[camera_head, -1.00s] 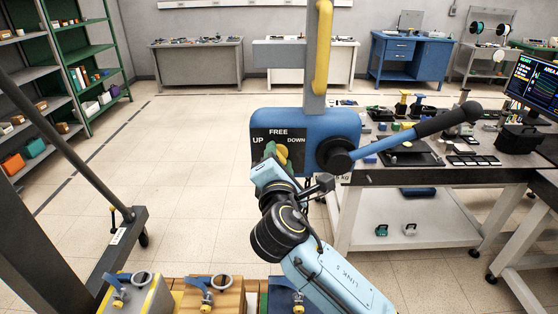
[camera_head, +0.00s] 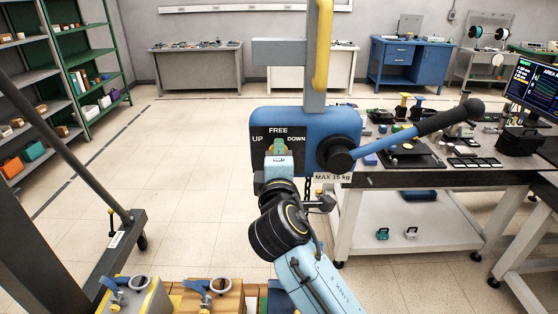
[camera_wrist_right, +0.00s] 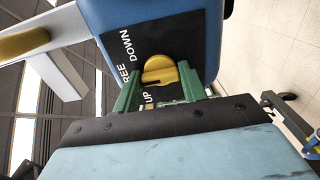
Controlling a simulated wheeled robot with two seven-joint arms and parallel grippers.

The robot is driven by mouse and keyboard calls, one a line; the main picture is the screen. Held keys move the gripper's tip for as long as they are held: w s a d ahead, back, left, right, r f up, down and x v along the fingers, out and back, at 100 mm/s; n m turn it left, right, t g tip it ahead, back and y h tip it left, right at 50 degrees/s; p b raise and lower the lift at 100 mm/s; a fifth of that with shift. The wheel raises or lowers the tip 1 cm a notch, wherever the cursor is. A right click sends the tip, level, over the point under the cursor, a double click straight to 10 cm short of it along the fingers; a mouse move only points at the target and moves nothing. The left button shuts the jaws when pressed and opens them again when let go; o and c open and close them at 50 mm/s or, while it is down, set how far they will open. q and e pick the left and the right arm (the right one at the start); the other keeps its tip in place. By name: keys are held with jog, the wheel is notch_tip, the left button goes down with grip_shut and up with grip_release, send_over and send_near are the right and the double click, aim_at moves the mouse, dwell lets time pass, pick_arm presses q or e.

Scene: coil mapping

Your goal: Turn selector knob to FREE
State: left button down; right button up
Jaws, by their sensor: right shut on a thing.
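The blue hoist box (camera_head: 347,124) has a black panel (camera_head: 256,150) lettered UP, FREE and DOWN. The yellow selector knob (camera_wrist_right: 160,70) is on that panel, below FREE in the head view, where the gripper mostly hides it. In the wrist view its ridge runs roughly toward FREE. My right gripper (camera_head: 279,148), with green fingers, is shut on the knob, one finger on each side in the wrist view (camera_wrist_right: 160,88). My left gripper is not in view.
A lever with a black grip (camera_head: 450,118) sticks out right of the box. A chain (camera_head: 307,184) hangs below it. A workbench (camera_head: 430,176) with tools stands at right. Clamp fixtures (camera_head: 209,288) are at the bottom. The floor at left centre is clear.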

dwell(0.4)
jog(key=o, duration=1)
jog(key=s+b, duration=0.1)
jog(key=s, duration=1.2)
jog(key=shift+s, duration=0.2)
